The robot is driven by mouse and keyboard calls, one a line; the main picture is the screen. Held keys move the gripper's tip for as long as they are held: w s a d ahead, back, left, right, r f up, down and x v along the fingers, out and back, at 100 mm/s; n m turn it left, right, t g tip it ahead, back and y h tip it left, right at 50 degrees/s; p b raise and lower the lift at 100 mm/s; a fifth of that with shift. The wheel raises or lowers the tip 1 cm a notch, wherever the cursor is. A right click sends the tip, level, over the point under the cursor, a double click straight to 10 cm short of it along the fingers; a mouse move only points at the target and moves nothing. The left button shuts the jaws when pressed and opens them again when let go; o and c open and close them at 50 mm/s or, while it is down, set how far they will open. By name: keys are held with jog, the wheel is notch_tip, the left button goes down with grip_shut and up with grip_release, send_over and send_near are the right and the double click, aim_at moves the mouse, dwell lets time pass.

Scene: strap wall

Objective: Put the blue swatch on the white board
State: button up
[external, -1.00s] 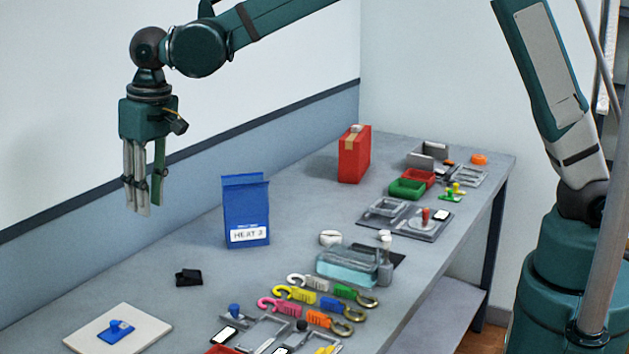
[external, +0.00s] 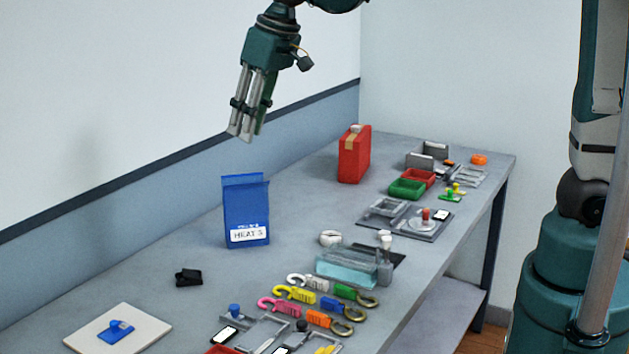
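A small blue piece (external: 115,331), which looks like the blue swatch, lies flat on the white board (external: 148,330) at the front left of the table. My gripper (external: 240,135) hangs in the air above and behind the blue bag, well away from the board. Its fingers are tilted down to the left and hold nothing that I can see. The fingers overlap from this side, so the gap between them cannot be judged.
A blue bag (external: 246,212) stands upright mid-table, with a black clip (external: 188,277) to its left. A red box (external: 355,155) stands farther back. Coloured hooks (external: 300,295), trays (external: 408,188) and a clear block (external: 345,266) crowd the right side. The table's left back is clear.

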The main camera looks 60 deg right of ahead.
jog(key=s+d+r+t, duration=0.1)
jog(key=s+d+t, duration=0.1)
jog(key=s+d, duration=1.05)
jog(key=s+d+f+t, duration=0.1)
jog(key=s+d+f, duration=0.1)
jog(key=s+d, duration=0.2)
jog(key=s+d+f+t+h, duration=0.1)
jog(key=s+d+f, duration=0.2)
jog(key=s, duration=0.8)
jog(key=shift+d+f, duration=0.3)
jog(key=shift+d, duration=0.7)
notch_tip(320, 180, down, 4)
jog(key=b, duration=0.4)
